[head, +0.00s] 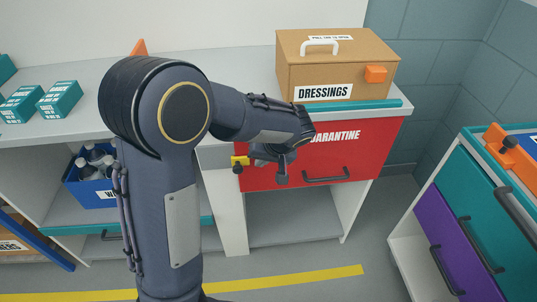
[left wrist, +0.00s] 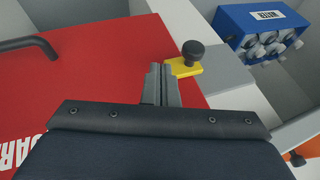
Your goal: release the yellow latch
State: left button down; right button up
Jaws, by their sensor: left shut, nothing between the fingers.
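The yellow latch (head: 240,160) sits at the left edge of the red QUARANTINE drawer front (head: 366,150), against the pale upright post. In the left wrist view, the latch (left wrist: 185,68) carries a round black knob (left wrist: 193,52) and reaches over the border between the red front and the grey post. My left gripper (head: 282,178) is shut and empty in front of the red panel, just right of the latch. In the left wrist view, its fingertips (left wrist: 162,68) appear right beside the latch plate; I cannot tell whether they touch. My right gripper is not in view.
The drawer has a dark bar handle (head: 326,178). A DRESSINGS box (head: 337,72) stands on the counter above. A blue bin of bottles (head: 90,180) sits on the left shelf. A cabinet with teal and purple drawers (head: 455,225) stands at right, with open floor between.

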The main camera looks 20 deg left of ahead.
aim_at(248, 165)
pick_arm(q)
jog(key=shift+s+a+f, duration=0.25)
jog(key=shift+a+f, duration=0.1)
jog(key=shift+a, duration=0.25)
jog(key=shift+s+a+f, duration=0.2)
jog(key=shift+a+f, duration=0.1)
jog(key=shift+a, duration=0.25)
jog(key=shift+s+a+f, duration=0.25)
jog(key=shift+a+f, duration=0.1)
jog(key=shift+a, duration=0.25)
jog(key=s+a, duration=0.1)
jog(key=a+b, duration=0.1)
jog(key=a, duration=0.1)
jog(key=s+a+b, duration=0.1)
jog(key=shift+s+a, duration=0.15)
jog(key=shift+s, duration=0.2)
